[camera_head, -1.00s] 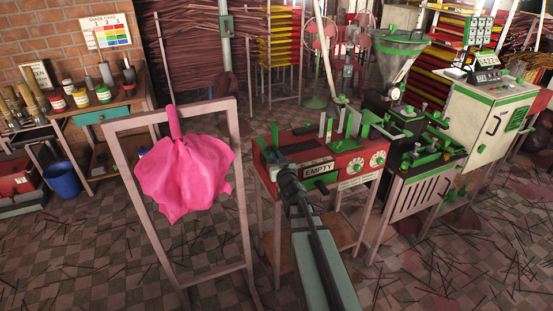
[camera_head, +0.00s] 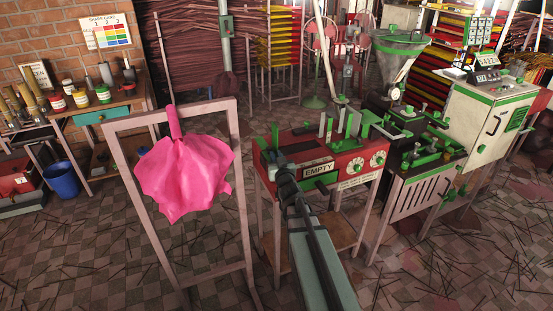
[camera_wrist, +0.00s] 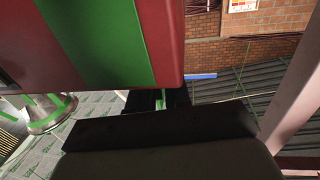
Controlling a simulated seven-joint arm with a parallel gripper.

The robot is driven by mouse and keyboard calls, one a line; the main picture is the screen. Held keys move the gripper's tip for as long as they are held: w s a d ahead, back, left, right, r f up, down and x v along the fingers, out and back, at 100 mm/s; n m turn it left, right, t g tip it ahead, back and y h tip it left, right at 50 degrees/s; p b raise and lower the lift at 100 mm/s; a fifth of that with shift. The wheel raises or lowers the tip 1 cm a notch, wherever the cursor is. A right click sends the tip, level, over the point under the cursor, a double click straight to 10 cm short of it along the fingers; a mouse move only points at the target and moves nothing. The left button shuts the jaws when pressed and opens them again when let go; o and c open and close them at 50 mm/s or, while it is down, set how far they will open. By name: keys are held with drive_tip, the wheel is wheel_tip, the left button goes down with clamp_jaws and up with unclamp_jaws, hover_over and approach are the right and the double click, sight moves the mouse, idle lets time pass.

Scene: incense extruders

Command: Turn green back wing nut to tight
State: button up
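A red bench machine with green fittings and an EMPTY sign (camera_head: 317,169) stands right of centre in the head view. My gripper (camera_head: 279,160) is at its left end, and the dark wrist hides most of the fingers. In the wrist view, the machine's red and green body (camera_wrist: 100,40) fills the upper left. The dark fingers (camera_wrist: 160,99) sit just below its edge with a narrow gap between them. A small green piece (camera_wrist: 160,103) shows in this gap. I cannot tell whether it is the back wing nut or whether the fingers touch it. The wing nut is not clearly visible in the head view.
A pale frame (camera_head: 243,190) with a pink cloth (camera_head: 187,170) stands close to the left of my arm. A black and green machine (camera_head: 425,170) stands to the right. A worktable (camera_head: 110,110) with pots is at far left. Sticks litter the tiled floor.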

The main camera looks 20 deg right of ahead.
drive_tip(key=shift+o, duration=1.2)
drive_tip(key=shift+r, duration=4.9)
drive_tip(key=shift+a+r, duration=0.1)
drive_tip(key=shift+r, duration=0.05)
